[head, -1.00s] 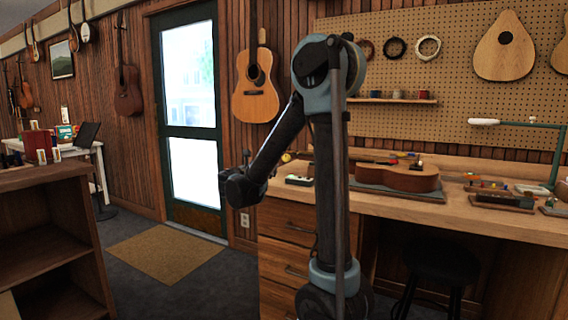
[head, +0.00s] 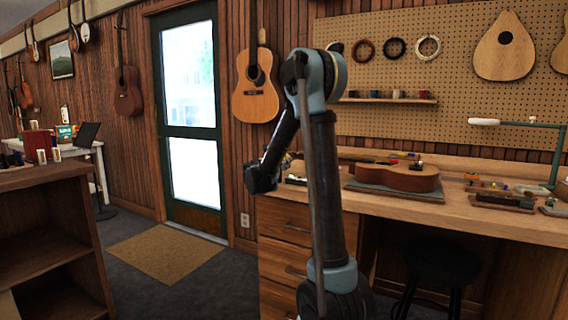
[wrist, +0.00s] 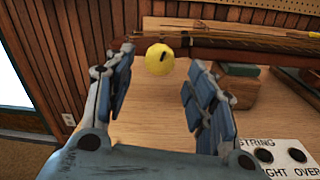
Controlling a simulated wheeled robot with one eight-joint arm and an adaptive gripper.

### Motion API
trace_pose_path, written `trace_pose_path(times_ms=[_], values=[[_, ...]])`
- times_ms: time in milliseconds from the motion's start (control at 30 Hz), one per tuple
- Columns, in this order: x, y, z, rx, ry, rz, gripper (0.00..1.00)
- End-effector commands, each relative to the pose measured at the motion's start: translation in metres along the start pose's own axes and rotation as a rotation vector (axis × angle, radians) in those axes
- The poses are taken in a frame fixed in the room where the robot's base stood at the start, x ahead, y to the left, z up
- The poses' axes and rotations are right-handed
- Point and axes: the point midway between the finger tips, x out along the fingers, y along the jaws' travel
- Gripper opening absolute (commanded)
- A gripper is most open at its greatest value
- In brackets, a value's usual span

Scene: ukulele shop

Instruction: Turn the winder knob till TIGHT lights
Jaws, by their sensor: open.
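The yellow round winder knob (wrist: 159,59), with a dark mark on its face, shows in the wrist view at the top, beyond and between my open fingers. My gripper (wrist: 160,72) is open, with a finger on either side and nothing between the pads. The white lamp panel (wrist: 283,150) is at the lower right, lettered STRING, with part of TIGHT and OVER; its visible lamps look dark. In the head view my arm hides most of the gripper and the panel. The ukulele (head: 398,178) lies on the workbench.
The wooden workbench (head: 470,228) carries a grey mat under the ukulele and small tools to the right. In the wrist view, a stringed neck (wrist: 245,42) runs right from behind the knob, with a block (wrist: 230,92) below it. A dark stool (head: 440,262) stands at the bench.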

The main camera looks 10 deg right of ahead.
Motion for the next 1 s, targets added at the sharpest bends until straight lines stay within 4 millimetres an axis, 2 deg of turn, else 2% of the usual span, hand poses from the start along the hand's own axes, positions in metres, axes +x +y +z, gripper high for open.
trace_pose_path(times_ms=[100,233,600,667,800,1000], values=[[0.016,-0.001,0.000,0.000,-0.001,-0.003,0.51],[0.025,0.000,0.000,0.000,0.000,-0.001,0.51],[0.030,0.000,0.000,0.000,0.000,-0.001,0.51],[0.030,0.000,0.000,0.000,0.000,-0.001,0.39],[0.030,0.000,0.000,0.000,0.000,-0.001,0.08],[0.031,-0.003,0.000,0.002,0.000,-0.002,0.06]])
